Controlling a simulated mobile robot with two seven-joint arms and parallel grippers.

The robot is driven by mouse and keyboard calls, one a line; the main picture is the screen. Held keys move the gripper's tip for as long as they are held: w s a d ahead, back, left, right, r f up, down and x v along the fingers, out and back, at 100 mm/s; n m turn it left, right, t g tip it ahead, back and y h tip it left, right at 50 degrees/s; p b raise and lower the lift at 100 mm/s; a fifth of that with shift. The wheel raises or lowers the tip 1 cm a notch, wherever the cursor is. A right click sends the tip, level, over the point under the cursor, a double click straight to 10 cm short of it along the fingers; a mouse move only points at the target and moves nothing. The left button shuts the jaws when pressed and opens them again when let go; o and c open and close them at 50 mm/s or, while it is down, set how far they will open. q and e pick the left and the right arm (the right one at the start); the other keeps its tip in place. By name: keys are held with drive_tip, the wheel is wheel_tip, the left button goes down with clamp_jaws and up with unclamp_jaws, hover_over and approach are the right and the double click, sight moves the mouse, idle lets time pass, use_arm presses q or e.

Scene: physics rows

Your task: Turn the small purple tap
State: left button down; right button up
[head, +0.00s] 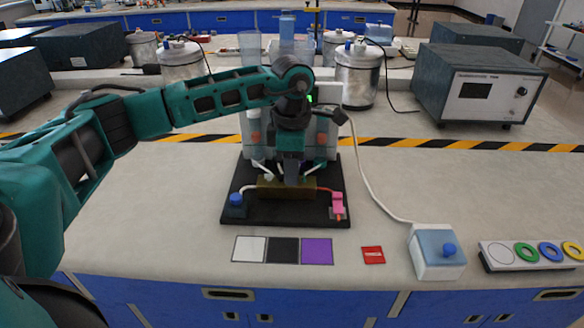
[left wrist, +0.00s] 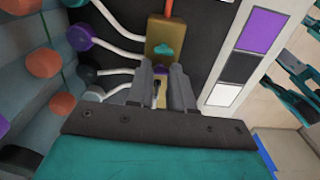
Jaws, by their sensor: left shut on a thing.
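The small purple tap (left wrist: 160,70) shows between the fingertips of my left gripper (left wrist: 160,88) in the left wrist view, on the brass block (left wrist: 163,30). My left gripper is shut on it, and the fingers hide most of it. A small teal tap (left wrist: 163,49) sits beside it on the same block. In the head view my left gripper (head: 291,182) points down at the brass block (head: 270,188), on the black base (head: 285,213) of the apparatus. The purple tap is hidden there. My right gripper is not in view.
A larger purple knob (left wrist: 79,37) and orange knobs (left wrist: 62,105) stand on the panel beside the hoses. White, black and purple squares (head: 317,250) lie in front of the base. A blue-topped button box (head: 438,250) stands to the right. The bench left of the apparatus is clear.

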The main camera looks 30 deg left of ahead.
use_arm(q)
drive_tip(key=shift+m, duration=0.7)
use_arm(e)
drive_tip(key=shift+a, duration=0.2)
use_arm(q)
drive_tip(key=c, duration=1)
unclamp_jaws()
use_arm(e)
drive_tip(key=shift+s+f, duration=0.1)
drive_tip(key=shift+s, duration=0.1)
use_arm(q)
drive_tip(key=shift+r, duration=0.1)
drive_tip(key=shift+r, duration=0.35)
wheel_tip(320, 180, up, 12)
drive_tip(key=p, duration=0.1)
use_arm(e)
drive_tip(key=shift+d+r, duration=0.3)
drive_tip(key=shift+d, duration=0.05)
